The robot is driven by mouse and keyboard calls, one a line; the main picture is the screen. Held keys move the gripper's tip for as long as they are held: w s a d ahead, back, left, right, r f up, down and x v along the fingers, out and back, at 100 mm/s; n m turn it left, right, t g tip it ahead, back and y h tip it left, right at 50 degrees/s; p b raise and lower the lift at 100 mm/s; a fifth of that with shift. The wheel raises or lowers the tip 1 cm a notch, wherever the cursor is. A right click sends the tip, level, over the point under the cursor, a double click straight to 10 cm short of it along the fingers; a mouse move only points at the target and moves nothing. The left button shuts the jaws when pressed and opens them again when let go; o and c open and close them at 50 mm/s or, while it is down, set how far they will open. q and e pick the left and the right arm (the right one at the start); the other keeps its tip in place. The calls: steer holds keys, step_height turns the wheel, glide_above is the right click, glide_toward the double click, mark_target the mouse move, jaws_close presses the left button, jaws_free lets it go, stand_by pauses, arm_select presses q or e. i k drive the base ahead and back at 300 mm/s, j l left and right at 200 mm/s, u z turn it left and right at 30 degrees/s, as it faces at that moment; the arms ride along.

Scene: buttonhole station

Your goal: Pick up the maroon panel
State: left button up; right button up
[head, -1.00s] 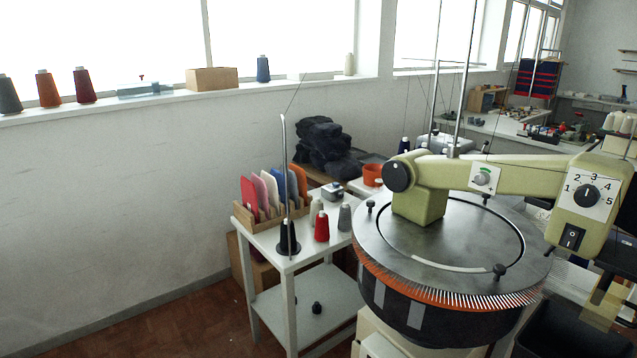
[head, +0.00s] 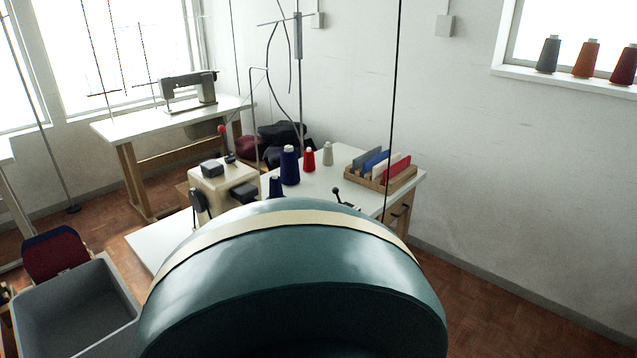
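No gripper of mine shows in the head view. A dark maroon piece with a navy upper edge (head: 55,257) is at the left, behind the grey bin (head: 112,290). I cannot tell whether it is one panel or a stack. A wooden rack (head: 372,183) on the white table holds several upright panels: grey, blue, cream and a red one (head: 397,168) at the near right end. None of these is clearly maroon.
A large teal rounded body with a cream band (head: 300,265) fills the lower middle. Navy, red and beige cones stand on the white table (head: 345,205) beside a cream machine (head: 222,185). A sewing machine (head: 188,90) stands on a back table. Floor is open at lower right.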

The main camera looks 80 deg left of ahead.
mark_target(45, 261)
steer(key=u, duration=4.15)
